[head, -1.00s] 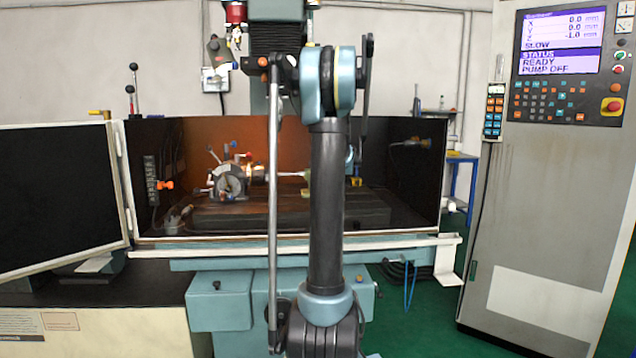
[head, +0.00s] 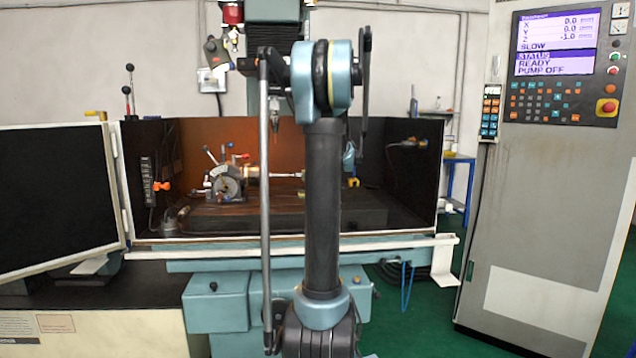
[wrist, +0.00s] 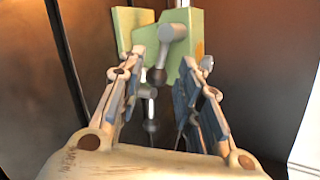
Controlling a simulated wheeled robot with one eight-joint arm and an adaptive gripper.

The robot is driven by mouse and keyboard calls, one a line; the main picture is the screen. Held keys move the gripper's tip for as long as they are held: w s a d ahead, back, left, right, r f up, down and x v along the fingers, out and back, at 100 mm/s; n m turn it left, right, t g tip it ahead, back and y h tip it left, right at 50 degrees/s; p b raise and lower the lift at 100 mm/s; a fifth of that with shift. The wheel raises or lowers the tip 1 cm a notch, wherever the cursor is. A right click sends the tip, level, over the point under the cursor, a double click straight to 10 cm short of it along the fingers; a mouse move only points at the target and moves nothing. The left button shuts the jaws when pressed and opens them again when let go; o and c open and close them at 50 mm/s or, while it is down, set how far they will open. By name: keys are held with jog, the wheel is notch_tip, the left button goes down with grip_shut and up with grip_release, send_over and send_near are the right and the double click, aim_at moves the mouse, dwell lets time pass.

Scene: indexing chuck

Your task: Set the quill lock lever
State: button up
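In the wrist view a grey lever (wrist: 172,33) with a dark ball knob (wrist: 156,77) is mounted on a pale green block (wrist: 198,28); its arm slants down to the left. A second grey arm (wrist: 147,92) with a dark knob (wrist: 151,126) hangs lower down. No label shows which is the quill lock lever. My gripper (wrist: 162,66) is open, with its fingers on either side of the upper lever's knob. I see no clear contact. In the head view my arm hides the gripper.
In the head view the indexing chuck (head: 227,186) sits on the machine table inside dark enclosure walls (head: 405,170). The control cabinet (head: 560,180) stands at the right. An open door panel (head: 50,185) stands at the left.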

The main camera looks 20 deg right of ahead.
jog(key=v, duration=0.8)
dwell(0.4)
jog(key=s+a+f+n+g+y, duration=0.1)
jog(key=s+a+f+n+g, duration=0.2)
jog(key=s+a, duration=0.35)
jog(key=s+a+f+n, duration=0.4)
jog(key=s+a, duration=0.2)
jog(key=a, duration=0.1)
jog(key=s+a+f+n+g+y, duration=0.1)
jog(key=s+a+f+n+g, duration=0.2)
jog(key=s+a, duration=0.35)
jog(key=s+a+f+n+g+h, duration=0.1)
jog(key=s+f+n, duration=0.5)
jog(key=s, duration=0.6)
jog(key=s+a+f+n+g+h, duration=0.1)
jog(key=s+a+f+n+g, duration=0.1)
jog(key=s+f+n, duration=0.4)
jog(key=s+f, duration=0.4)
jog(key=s, duration=0.2)
jog(key=shift+s+a+f+n+g, duration=0.25)
jog(key=shift+s+n+g, duration=0.05)
jog(key=shift+s+n, duration=0.1)
